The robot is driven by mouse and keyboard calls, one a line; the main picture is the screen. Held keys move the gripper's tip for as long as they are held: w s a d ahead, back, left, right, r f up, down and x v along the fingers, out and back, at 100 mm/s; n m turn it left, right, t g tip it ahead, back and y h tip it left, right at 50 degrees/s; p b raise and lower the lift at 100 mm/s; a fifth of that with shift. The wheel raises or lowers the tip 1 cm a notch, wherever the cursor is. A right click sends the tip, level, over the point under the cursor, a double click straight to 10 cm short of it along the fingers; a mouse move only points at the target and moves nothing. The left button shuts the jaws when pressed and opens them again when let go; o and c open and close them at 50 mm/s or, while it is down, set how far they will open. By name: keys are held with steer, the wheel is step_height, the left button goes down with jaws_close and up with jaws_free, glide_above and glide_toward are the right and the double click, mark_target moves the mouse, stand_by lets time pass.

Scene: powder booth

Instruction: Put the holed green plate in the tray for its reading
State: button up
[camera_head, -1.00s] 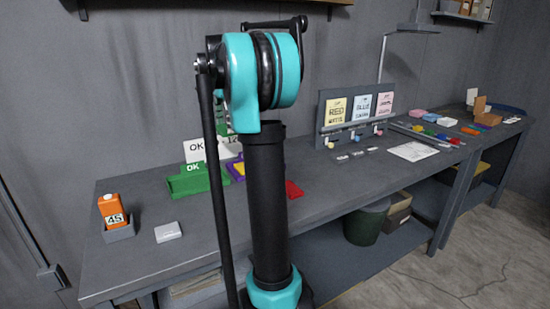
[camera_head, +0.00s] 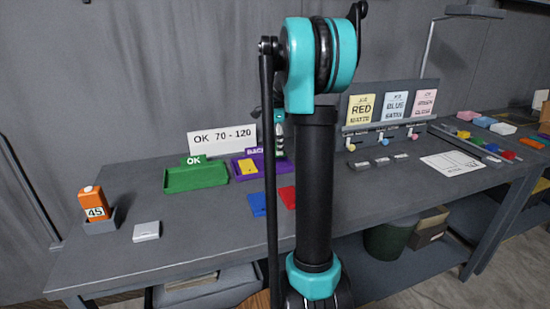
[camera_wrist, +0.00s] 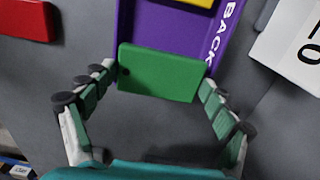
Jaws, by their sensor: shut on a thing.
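The green plate (camera_wrist: 158,75), with a small dark hole near its left end, is held between the fingers of my gripper (camera_wrist: 157,78) in the wrist view. It hangs over the near end of the purple tray (camera_wrist: 222,28) lettered "BACK"; its height above the tray is hard to judge. In the head view the purple tray (camera_head: 236,175) stands beside the green "OK" tray (camera_head: 195,180). A white sign (camera_head: 222,139) behind reads "OK 70 - 120". An orange gauge (camera_head: 94,203) shows 45. My arm hides much of the gripper in the head view.
A yellow plate (camera_head: 246,167) lies in the purple tray. A blue plate (camera_head: 258,204) and a red plate (camera_head: 288,196) lie in front of it. A small white block (camera_head: 146,232) is near the gauge. Colour cards (camera_head: 361,108) stand at the right.

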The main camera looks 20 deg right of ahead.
mark_target(275, 165)
steer(key=shift+f, duration=2.65)
steer(key=o, duration=1)
steer(key=shift+f, duration=0.15)
steer(key=shift+a, duration=0.1)
step_height(275, 165, up, 12)
steer(key=shift+r, duration=0.15)
